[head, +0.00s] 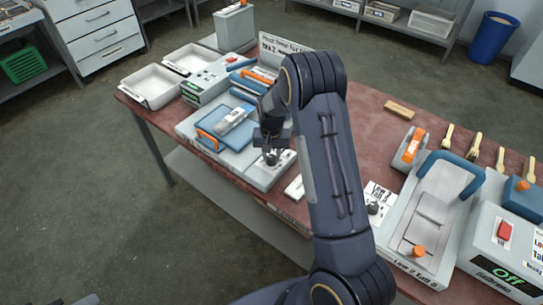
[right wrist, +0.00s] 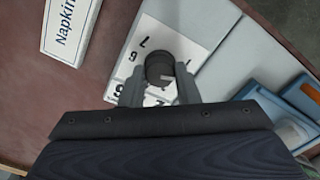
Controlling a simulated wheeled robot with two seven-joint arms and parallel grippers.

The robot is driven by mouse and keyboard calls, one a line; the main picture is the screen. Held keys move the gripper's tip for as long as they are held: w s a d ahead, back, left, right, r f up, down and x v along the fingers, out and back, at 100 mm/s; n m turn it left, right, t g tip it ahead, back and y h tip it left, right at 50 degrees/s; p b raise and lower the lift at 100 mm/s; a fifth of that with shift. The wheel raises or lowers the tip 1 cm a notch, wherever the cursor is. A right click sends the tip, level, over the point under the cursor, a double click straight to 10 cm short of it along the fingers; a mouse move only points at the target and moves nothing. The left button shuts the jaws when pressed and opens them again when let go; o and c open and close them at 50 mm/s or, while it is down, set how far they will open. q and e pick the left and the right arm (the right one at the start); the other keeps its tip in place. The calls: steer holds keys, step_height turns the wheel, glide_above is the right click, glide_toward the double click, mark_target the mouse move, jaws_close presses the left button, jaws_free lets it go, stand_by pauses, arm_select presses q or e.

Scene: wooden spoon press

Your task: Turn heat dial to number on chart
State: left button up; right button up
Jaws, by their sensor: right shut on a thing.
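A dark round heat dial (right wrist: 160,67) with a light pointer mark sits on a white number plate (right wrist: 185,25) in the right wrist view. Some numbers, such as 7 and 6, show beside it; others are hidden by the fingers. My right gripper (right wrist: 160,90) is shut on the dial, one finger on each side. In the head view my right gripper (head: 272,150) points down at the front corner of the grey press (head: 262,178). My left gripper is not in view.
A blue-and-orange press plate (head: 222,135) lies left of the gripper. White trays (head: 150,88) stand at the table's left end. A second machine (head: 430,215) and a control box with a green "Off" display (head: 507,275) stand at the right. A napkin label (right wrist: 70,30) lies near the dial.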

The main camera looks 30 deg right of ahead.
mark_target(271, 157)
steer(key=m+b, duration=0.1)
steer(key=m, duration=0.2)
steer(key=shift+m+b, duration=0.3)
steer(key=shift+m, duration=1)
steer(key=o, duration=1)
steer(key=shift+c, duration=0.2)
step_height(271, 157, up, 8)
steer(key=shift+f+b, duration=0.1)
steer(key=shift+b, duration=0.45)
